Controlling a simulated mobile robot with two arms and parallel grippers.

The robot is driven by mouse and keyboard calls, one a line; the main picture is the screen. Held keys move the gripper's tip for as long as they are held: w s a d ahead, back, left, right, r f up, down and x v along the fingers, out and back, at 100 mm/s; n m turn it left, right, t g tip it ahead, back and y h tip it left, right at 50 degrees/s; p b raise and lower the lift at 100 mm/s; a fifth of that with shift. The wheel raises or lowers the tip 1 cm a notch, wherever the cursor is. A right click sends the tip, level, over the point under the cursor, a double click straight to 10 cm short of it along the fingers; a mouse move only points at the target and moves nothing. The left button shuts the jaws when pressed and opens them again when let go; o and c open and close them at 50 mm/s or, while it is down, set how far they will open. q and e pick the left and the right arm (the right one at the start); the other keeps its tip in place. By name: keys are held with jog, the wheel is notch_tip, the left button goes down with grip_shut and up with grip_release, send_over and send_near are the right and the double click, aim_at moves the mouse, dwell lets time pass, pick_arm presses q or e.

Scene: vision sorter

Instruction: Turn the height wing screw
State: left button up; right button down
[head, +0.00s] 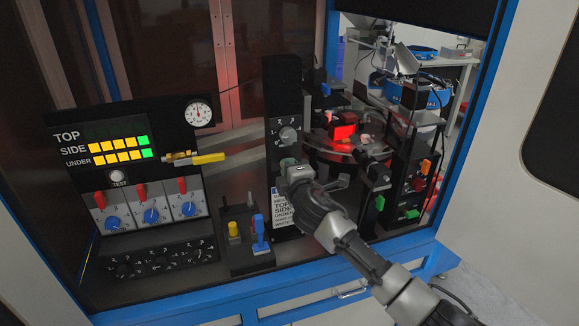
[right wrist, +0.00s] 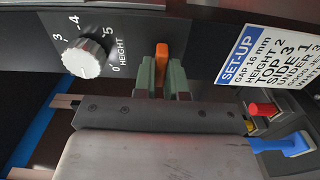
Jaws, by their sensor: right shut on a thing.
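The black post (head: 284,90) stands in the middle of the machine in the head view. It bears a round grey dial (head: 288,134) with numbers around it; in the right wrist view the dial (right wrist: 85,57) is marked HEIGHT. An orange wing screw (right wrist: 162,56) sticks out beside the dial. My right gripper (right wrist: 162,75) has its green fingers on both sides of the orange wing and is shut on it. In the head view my right gripper (head: 291,167) is just below the dial and hides the wing screw. My left gripper is not in view.
A white SET-UP card (right wrist: 270,55) is on the post. A small box with a yellow knob and a blue lever (head: 260,230) stands left of the post. The control panel (head: 130,150) is at the left, a red-lit turntable (head: 325,148) at the right.

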dwell(0.5)
jog(key=c, duration=1.2)
grip_release()
jog(key=shift+s, duration=0.1)
jog(key=b+v, duration=0.2)
jog(key=v, duration=0.8)
jog(key=shift+s+d, duration=0.15)
jog(key=shift+s, duration=0.15)
